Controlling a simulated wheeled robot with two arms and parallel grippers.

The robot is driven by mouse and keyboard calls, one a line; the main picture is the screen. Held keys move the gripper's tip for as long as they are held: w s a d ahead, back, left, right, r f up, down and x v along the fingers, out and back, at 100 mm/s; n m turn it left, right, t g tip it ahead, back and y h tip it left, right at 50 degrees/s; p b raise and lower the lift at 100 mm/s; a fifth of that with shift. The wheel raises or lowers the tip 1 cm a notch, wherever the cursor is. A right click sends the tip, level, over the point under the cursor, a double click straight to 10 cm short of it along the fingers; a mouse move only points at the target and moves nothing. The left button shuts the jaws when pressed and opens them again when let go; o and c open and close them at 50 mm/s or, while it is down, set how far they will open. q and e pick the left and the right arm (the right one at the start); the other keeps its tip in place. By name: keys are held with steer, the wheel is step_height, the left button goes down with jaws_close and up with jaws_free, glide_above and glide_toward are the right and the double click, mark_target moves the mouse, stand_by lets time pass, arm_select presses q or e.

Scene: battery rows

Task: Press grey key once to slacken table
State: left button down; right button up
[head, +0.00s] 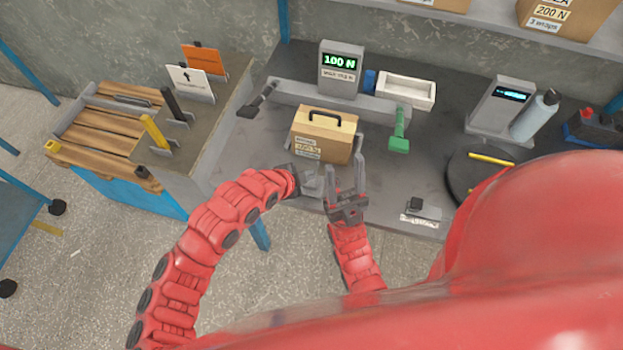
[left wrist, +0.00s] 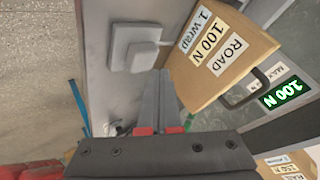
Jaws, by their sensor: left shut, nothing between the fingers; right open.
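A grey square key (left wrist: 135,47) on a pale base shows in the left wrist view, just beyond my closed fingers. In the head view the grey key (head: 313,184) sits at the table's front edge, below a wooden box. My left gripper (head: 297,180) is shut and empty close beside the key; its fingertips (left wrist: 162,80) show below and right of the key in the wrist view. I cannot tell whether they touch it. My right gripper (head: 346,178) is open and empty, right of the key and in front of the box.
The wooden box (head: 325,135) has a black handle and labels "ROAD", "100 N" and "1 wrap". A display (head: 341,66) behind it reads 100 N.

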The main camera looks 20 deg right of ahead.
arm_select(q)
steer(key=shift+f+b, duration=0.45)
steer(key=shift+b, duration=0.3)
steer(key=shift+f+b, duration=0.9)
steer(key=shift+b, duration=0.05)
stand_by(0.8)
steer(key=shift+r, duration=0.1)
steer(key=shift+r+p, duration=0.55)
steer(key=shift+r, duration=0.7)
steer(key=shift+r+p, duration=0.9)
steer(key=shift+r, duration=1.7)
